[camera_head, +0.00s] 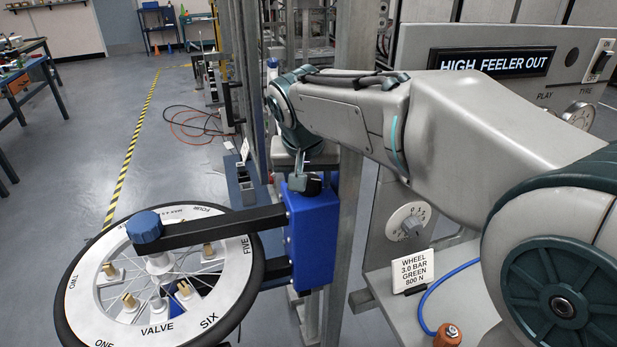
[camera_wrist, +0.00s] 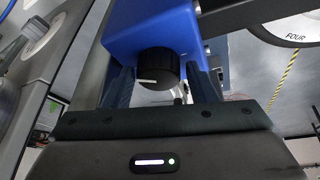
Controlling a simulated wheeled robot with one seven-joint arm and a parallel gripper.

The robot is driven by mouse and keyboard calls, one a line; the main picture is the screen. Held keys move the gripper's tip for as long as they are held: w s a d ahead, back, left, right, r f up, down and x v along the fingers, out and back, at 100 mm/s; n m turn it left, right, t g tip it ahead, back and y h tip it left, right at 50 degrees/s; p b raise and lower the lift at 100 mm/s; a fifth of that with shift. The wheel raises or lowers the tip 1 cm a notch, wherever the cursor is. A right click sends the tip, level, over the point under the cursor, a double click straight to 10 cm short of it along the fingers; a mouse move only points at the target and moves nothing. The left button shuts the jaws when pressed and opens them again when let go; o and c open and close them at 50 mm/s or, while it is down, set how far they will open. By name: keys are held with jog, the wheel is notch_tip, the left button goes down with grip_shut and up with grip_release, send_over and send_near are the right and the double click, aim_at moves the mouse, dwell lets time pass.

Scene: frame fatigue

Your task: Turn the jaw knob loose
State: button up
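The jaw knob is a black ribbed knob with a white pointer line on a blue clamp block. In the wrist view the knob (camera_wrist: 158,68) sticks out below the blue block (camera_wrist: 155,25). My gripper (camera_wrist: 163,85) is open, with one finger on each side of the knob; a gap shows at the right finger. Whether the left finger touches is unclear. In the head view my gripper (camera_head: 299,178) is at the top of the blue block (camera_head: 313,235), where the knob (camera_head: 313,184) is partly hidden. Black arms run from the block to the wheel.
A steel post (camera_head: 350,150) rises beside the block. A grey panel with a dial (camera_head: 408,222) and a sign (camera_head: 412,270) is to the right.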

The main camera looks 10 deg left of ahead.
jog(key=shift+r, duration=0.1)
jog(key=v, duration=1.3)
jog(key=shift+r, duration=0.25)
jog(key=shift+s, duration=0.1)
jog(key=shift+o, duration=1.3)
jog(key=w+a+m+g+h, duration=0.3)
jog(key=w+a+m+h, duration=0.15)
jog(key=m, duration=0.95)
jog(key=x, duration=0.4)
jog(key=b+x, duration=0.1)
jog(key=x, duration=0.3)
jog(key=a+b+x, duration=0.1)
jog(key=x, duration=0.4)
jog(key=shift+s+f, duration=0.15)
jog(key=shift+f, duration=0.15)
jog(key=shift+c, duration=0.3)
